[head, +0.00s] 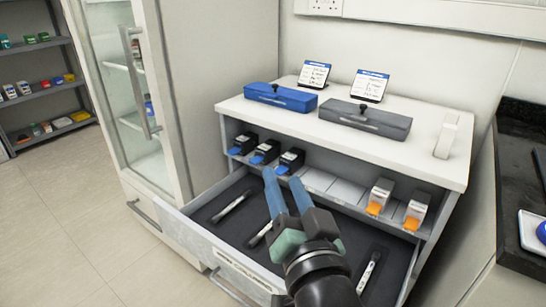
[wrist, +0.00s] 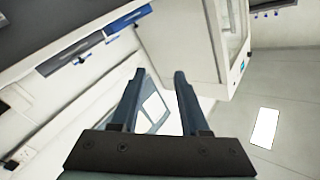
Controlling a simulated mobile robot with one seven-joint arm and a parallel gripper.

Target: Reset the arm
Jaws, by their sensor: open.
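My gripper (head: 284,178) is in front of the cabinet, over the pulled-out drawer (head: 188,232). Its two blue fingers are apart, with nothing visible between them. In the wrist view the fingers (wrist: 159,75) also stand apart, and the room behind looks tilted. My gripper and wrist hide part of the drawer floor. White pen-like items lie in the drawer, one at the left (head: 231,206) and one at the right (head: 368,272); another is partly hidden behind my gripper.
A shelf above the drawer holds black boxes with blue tabs (head: 265,152) and white boxes with orange tabs (head: 379,196). A blue case (head: 281,97) and a grey case (head: 365,119) lie on the cabinet top. A glass-door cabinet (head: 128,85) stands left; a dark counter (head: 519,190) is right.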

